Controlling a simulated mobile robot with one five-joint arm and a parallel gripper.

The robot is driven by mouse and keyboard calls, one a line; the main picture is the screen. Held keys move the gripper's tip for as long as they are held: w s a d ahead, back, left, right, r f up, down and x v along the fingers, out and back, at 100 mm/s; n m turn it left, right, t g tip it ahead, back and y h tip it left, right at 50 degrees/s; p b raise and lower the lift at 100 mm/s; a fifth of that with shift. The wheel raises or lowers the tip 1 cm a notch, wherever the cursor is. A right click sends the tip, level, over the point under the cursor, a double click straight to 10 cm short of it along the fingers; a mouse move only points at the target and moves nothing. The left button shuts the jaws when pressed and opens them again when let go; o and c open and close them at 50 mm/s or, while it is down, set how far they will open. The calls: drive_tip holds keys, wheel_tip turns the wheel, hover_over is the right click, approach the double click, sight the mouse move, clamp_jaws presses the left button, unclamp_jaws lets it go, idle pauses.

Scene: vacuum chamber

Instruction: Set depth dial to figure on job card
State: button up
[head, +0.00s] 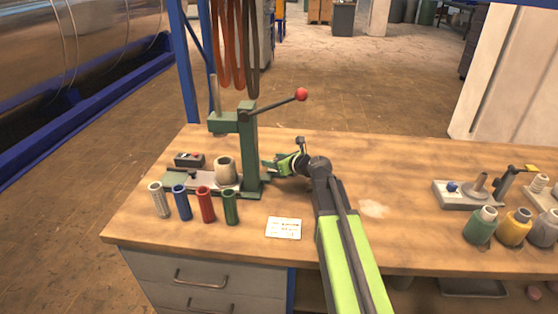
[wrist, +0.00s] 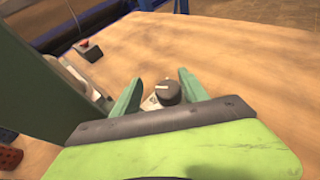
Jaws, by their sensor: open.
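The depth dial (wrist: 167,92) is a dark round knob with a pale pointer line, on a light plate in the wrist view. My gripper (wrist: 160,77) is open, with one green finger on each side of the dial. I cannot tell whether the fingers touch it. In the head view my gripper (head: 272,164) is beside the green press (head: 250,150), at its right side, and the dial cannot be made out there. The job card (head: 284,228) lies flat on the bench in front of the press. Its print is too small to read.
Several coloured cylinders, including a red one (head: 205,204), stand in a row at the front left of the bench (head: 395,170). A control box (head: 189,159) with a red button sits behind them. Bottles and a small fixture (head: 470,193) occupy the right end.

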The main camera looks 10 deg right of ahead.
drive_tip(key=shift+d, duration=0.3)
drive_tip(key=shift+c, duration=0.2)
